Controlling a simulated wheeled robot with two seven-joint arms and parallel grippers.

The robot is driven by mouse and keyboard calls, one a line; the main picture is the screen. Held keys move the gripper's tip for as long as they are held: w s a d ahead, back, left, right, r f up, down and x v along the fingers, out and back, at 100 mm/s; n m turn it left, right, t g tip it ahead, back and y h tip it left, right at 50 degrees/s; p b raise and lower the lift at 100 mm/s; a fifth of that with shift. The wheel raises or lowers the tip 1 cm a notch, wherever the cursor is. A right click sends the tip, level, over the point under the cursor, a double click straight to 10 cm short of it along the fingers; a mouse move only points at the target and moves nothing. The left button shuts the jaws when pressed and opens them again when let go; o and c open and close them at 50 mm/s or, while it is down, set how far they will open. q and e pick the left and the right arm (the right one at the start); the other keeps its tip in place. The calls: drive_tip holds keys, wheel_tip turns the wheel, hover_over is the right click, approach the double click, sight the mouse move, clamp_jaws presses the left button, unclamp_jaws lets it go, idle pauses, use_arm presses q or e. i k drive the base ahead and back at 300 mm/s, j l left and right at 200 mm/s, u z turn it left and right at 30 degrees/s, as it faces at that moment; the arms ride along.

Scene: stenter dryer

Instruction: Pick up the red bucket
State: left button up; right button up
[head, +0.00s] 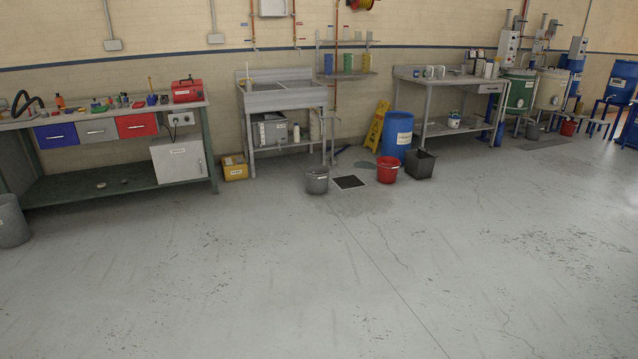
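A red bucket (387,171) stands upright on the grey floor near the back wall, in front of a blue drum and just right of a floor drain. It has a white label on its front. A second, smaller red bucket (568,128) stands at the far right, near the tanks. Neither of my grippers shows in the head view, and nothing is seen touching either bucket.
A grey bucket (317,180) stands left of the floor drain (349,182), and a dark bin (420,164) stands right of the red bucket. The blue drum (396,133), yellow sign (377,125), sink (282,97) and workbench (118,182) line the wall. The foreground floor is clear.

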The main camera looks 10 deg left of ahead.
sight(385, 175)
drive_tip(key=i+z, duration=0.4)
drive_tip(key=i, duration=5.1)
drive_tip(key=i+u, duration=0.15)
drive_tip(key=i, duration=0.35)
drive_tip(key=i+l+u, duration=0.2)
drive_tip(key=i, duration=0.35)
drive_tip(key=i+l+u, duration=0.15)
drive_tip(key=i, duration=0.35)
drive_tip(key=i+l+u, duration=0.2)
drive_tip(key=i, duration=0.3)
